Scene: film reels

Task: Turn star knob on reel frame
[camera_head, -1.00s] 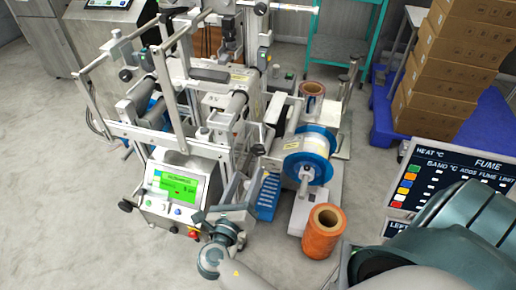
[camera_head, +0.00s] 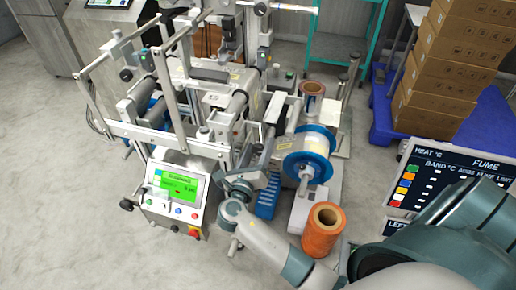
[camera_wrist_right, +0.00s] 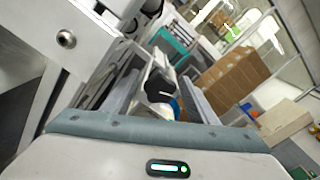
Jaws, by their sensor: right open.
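My right gripper (camera_head: 258,152) reaches up from the lower right in the head view, beside the reel frame (camera_head: 283,108) and left of the blue-flanged reel (camera_head: 306,152). In the right wrist view its two grey fingers (camera_wrist_right: 160,98) are spread apart. A dark knob-like part (camera_wrist_right: 186,92) on a pale bracket shows between and beyond the fingers. I cannot make out its star shape or whether a finger touches it. In the head view the arm and fingers cover part of the frame there. My left gripper is not in view.
A machine with a green-lit screen (camera_head: 178,184) stands left of my arm. An orange film roll (camera_head: 323,230) stands on the floor in front of the reel. Floor at the left is clear.

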